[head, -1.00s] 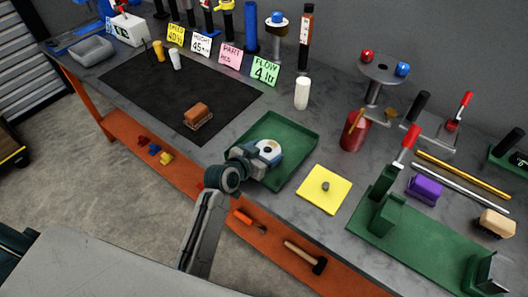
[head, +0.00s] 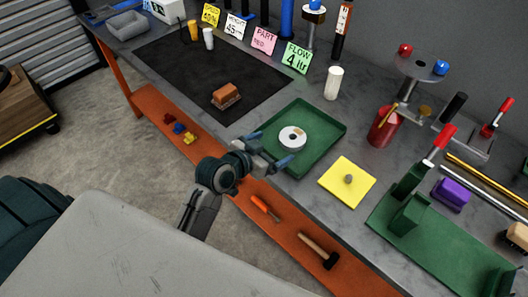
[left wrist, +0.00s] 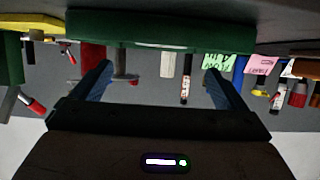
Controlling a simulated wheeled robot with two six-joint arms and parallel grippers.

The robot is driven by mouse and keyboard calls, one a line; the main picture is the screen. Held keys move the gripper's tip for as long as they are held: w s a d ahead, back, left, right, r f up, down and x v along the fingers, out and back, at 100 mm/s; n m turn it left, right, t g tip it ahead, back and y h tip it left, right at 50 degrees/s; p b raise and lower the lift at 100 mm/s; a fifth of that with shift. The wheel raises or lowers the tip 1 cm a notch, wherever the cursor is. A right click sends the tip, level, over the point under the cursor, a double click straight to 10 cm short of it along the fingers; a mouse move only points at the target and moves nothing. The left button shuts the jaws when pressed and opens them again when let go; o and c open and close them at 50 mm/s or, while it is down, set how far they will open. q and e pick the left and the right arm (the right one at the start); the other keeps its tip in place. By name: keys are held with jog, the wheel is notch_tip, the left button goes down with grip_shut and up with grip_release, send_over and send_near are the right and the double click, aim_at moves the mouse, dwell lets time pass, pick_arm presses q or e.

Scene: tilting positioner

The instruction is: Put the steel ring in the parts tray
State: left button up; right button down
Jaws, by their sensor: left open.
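The steel ring (head: 292,138) lies flat in the green parts tray (head: 328,152), a pale disc with a dark central hole and a small brownish mark. My left gripper (head: 270,154) is open and empty at the tray's near-left edge, apart from the ring. In the left wrist view its two blue fingers (left wrist: 160,85) stand wide apart with nothing between them. That view shows the tray's green side (left wrist: 135,30) but not the ring. My right gripper is not in view.
A yellow pad (head: 335,187) with a small grey knob is right of the tray. A green fixture (head: 440,235) with red-handled clamp stands further right. A white cylinder (head: 333,83) and red can (head: 383,128) stand behind. The black mat (head: 190,75) holds a brown block (head: 226,96).

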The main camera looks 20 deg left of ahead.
pick_arm(q)
jog(key=shift+v, duration=1.5)
jog(key=s+a+f+n+g+y, duration=0.1)
jog(key=s+a+f+g+y, duration=0.15)
jog(key=s, duration=0.45)
jog(key=s+a+f+n+g+y, duration=0.1)
jog(key=s+a+f+g, duration=0.1)
jog(key=s+f+g, duration=0.35)
jog(key=s+a+f+n+g+y, duration=0.1)
jog(key=s+a+f+y, duration=0.15)
jog(key=s, duration=0.65)
notch_tip(320, 180, down, 27)
jog(key=a+g, duration=0.1)
jog(key=a, duration=0.2)
jog(key=s+a+f+g, duration=0.1)
jog(key=s+f, duration=1.6)
jog(key=f, duration=0.4)
jog(key=shift+s+a+f+n+g+h, duration=0.15)
jog(key=shift+s+a+n+g+h, duration=0.05)
jog(key=shift+s+n+g+h, duration=0.15)
